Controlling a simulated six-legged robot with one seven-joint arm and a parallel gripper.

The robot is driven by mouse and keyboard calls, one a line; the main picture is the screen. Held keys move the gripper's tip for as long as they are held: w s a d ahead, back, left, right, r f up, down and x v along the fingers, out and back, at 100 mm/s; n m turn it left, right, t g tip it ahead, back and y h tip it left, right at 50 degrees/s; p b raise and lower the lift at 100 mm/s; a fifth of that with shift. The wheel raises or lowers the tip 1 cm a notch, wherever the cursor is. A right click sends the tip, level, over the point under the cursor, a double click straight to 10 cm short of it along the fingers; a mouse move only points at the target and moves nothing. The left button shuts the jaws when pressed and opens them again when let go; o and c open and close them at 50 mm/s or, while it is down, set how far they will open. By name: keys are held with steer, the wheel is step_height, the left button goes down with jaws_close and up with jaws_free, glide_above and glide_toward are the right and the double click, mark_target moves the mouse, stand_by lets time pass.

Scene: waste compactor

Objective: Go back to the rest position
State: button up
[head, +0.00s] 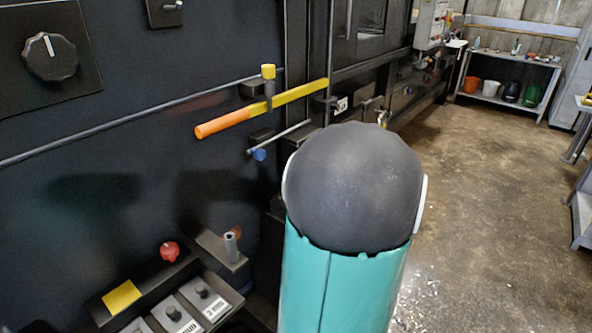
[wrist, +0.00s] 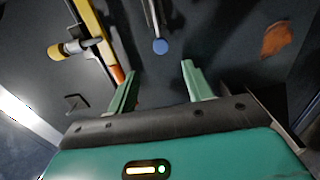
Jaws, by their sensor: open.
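My gripper (wrist: 159,74) shows in the wrist view with its two green fingers spread apart and nothing between them. A blue-tipped lever (wrist: 160,46) lies beyond the gap between the fingers, apart from them as far as I can tell. In the head view my teal arm with its dark rounded joint fills the lower middle and hides the gripper. The blue-tipped lever (head: 259,154) also shows there, just left of my arm. A long yellow bar with an orange end (head: 262,108) sits above it on the dark machine front; the bar (wrist: 92,28) is left of my fingers in the wrist view.
The black machine panel (head: 120,190) fills the left side, with a dark knob (head: 50,56), a red knob (head: 169,251) and a button box (head: 205,297). Open concrete floor (head: 480,190) lies to the right. A shelf with several buckets (head: 510,60) stands at the back.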

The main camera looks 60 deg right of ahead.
stand_by(0.3)
steer(key=w+a+n+g+y, duration=0.2)
steer(key=w+a+n+y, duration=0.2)
steer(key=a+n, duration=0.4)
steer(key=w+a+n+g+y, duration=0.35)
steer(key=a+n, duration=0.25)
steer(key=a, duration=0.4)
steer(key=s+a+f+m+g+h, duration=0.1)
steer(key=s+a+m+g+h, duration=0.1)
steer(key=a+m, duration=1)
steer(key=s+a+f+m+g+h, duration=0.1)
steer(key=s+a+m+g+h, duration=0.2)
steer(key=a+m, duration=0.9)
steer(key=s+m+g, duration=0.2)
steer(key=s+m, duration=0.1)
steer(key=m, duration=0.3)
steer(key=shift+s+m+h, duration=0.15)
steer(key=shift+m+h, duration=0.15)
steer(key=shift+h, duration=0.05)
steer(key=shift+f, duration=0.1)
steer(key=c, duration=0.3)
